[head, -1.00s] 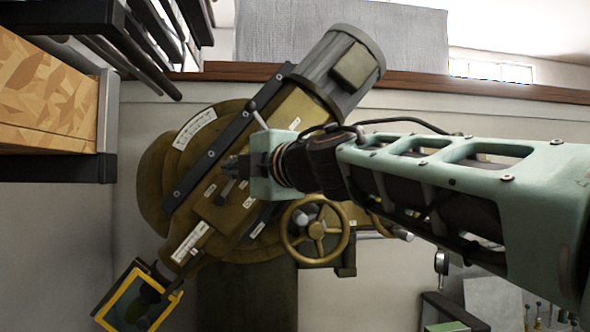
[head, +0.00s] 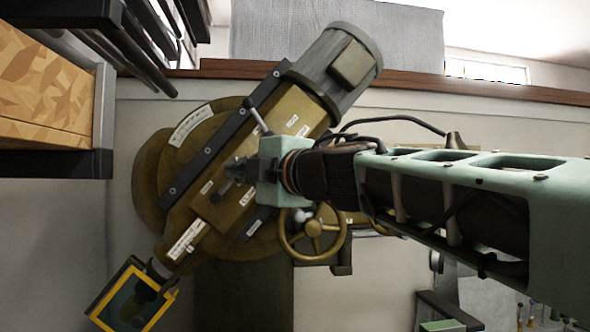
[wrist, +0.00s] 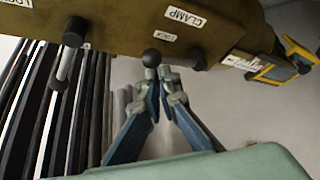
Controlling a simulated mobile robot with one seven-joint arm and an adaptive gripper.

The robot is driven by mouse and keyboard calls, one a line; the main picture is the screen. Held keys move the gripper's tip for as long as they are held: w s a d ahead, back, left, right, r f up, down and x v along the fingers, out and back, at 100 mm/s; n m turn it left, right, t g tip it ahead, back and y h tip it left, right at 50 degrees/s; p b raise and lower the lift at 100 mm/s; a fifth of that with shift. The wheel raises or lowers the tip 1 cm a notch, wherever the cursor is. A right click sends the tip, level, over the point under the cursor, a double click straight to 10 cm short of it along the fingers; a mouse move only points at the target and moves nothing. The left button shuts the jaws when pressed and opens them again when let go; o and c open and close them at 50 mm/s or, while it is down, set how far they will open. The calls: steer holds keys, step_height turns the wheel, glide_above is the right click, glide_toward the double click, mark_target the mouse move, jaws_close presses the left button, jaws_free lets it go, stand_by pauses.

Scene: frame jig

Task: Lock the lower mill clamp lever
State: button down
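The olive-brown mill head (head: 215,200) carries two clamp levers with black ball knobs. The lower lever shows in the wrist view as a black knob (wrist: 151,57) with a grey shaft running right, beside a small LOCK label (wrist: 165,37) and under a CLAMP label (wrist: 186,17). The other lever (head: 259,120) is higher in the head view; its knob (wrist: 72,38) is at left in the wrist view. My gripper (wrist: 160,74) has its blue fingers drawn together, the tips right by the lower lever's knob and shaft. Whether they touch it cannot be told.
A brass handwheel (head: 313,232) is just below my gripper. A grey motor (head: 338,68) tops the mill head. A yellow-framed guard (head: 133,296) is at lower left. A wooden-faced block (head: 40,90) and dark bars are at left.

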steer(key=v, duration=1.1)
steer(key=w+d+f+m+t+h, duration=0.2)
steer(key=d+m+t+h, duration=0.15)
steer(key=d+m, duration=0.3)
steer(key=w+d+f+m+t+h, duration=0.2)
steer(key=d+m+h, duration=0.35)
steer(key=d, duration=0.25)
steer(key=d+f+m+g+h, duration=0.2)
steer(key=d+f+m+h, duration=0.2)
steer(key=d+f+m, duration=0.3)
steer(key=s+d+f+m+g+h, duration=0.1)
steer(key=s+d+f+m+g, duration=0.15)
steer(key=f, duration=0.45)
steer(key=s+d+f+m+g, duration=0.1)
steer(key=s+f+g, duration=0.1)
steer(key=s+f, duration=0.35)
steer(key=s+d+f+m+g+h, duration=0.1)
steer(key=s+f+m+g, duration=0.1)
steer(key=f, duration=0.6)
steer(key=s+a+f+m+g+y, duration=0.1)
steer(key=s+a+f+g, duration=0.3)
steer(key=s+f, duration=0.5)
steer(key=shift+s+f+m+y+p, duration=0.4)
steer(key=shift+f+y, duration=0.15)
steer(key=shift+y, duration=0.15)
steer(key=shift+w, duration=0.1)
